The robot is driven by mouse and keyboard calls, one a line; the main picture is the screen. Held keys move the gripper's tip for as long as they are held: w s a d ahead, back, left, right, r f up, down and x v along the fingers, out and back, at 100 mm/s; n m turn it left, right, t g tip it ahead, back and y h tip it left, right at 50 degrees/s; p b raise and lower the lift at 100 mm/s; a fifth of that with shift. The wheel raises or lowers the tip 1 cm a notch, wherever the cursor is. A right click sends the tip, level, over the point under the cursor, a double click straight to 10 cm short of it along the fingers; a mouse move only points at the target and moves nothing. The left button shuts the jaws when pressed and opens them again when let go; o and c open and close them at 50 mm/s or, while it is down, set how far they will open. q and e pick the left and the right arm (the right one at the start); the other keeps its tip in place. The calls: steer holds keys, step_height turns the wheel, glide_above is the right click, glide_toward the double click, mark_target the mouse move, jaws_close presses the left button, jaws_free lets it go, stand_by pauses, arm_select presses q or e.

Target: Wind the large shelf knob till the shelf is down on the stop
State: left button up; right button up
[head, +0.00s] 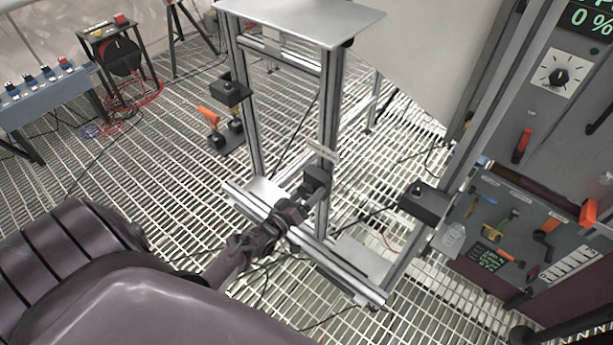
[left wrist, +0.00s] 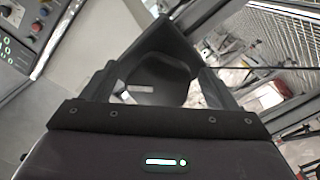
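The shelf (head: 300,18) is a flat grey plate, level and high on an upright metal frame. My left gripper (head: 303,208) is at the front post, low down, against a black block (head: 317,180). In the left wrist view, a dark round knob (left wrist: 158,80) lies between the two fingers of my left gripper (left wrist: 155,60). The fingers stand apart, one on each side of it. I cannot tell whether they press on it. The knob is mostly hidden by the gripper in the head view. I cannot make out the stop. My right gripper is not in view.
A tool panel (head: 520,240) and a control cabinet (head: 560,75) stand at the right. A black block (head: 425,202) sits on the right post. An orange-handled part (head: 208,115) is left of the frame. Grating floor.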

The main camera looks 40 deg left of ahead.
arm_select(q)
steer(key=s, duration=0.8)
steer(key=shift+a, duration=0.3)
steer(key=shift+w, duration=0.1)
steer(key=s+d+f+m+g, duration=0.1)
steer(key=s+d+f+g, duration=0.25)
steer(key=f, duration=0.45)
steer(key=s+d+f+m+g, duration=0.2)
steer(key=s+f+g, duration=0.1)
steer(key=s+f, duration=0.3)
steer(key=s+d+f+m+g, duration=0.1)
steer(key=s+d+f+g, duration=0.2)
steer(key=f, duration=0.6)
steer(key=s+d+f+m+g, duration=0.1)
steer(key=s+f+m+g, duration=0.2)
steer(key=s, duration=0.7)
steer(key=s+d+f+m+g+y, duration=0.1)
steer(key=s+f+m+g, duration=0.1)
steer(key=s+f+g, duration=0.2)
steer(key=s+f, duration=0.3)
steer(key=s, duration=0.4)
steer(key=shift+s+m+y, duration=0.3)
steer(key=shift+m, duration=0.1)
steer(key=shift+a+f+g, duration=0.1)
steer(key=shift+f+g, duration=0.05)
steer(key=shift+g, duration=0.1)
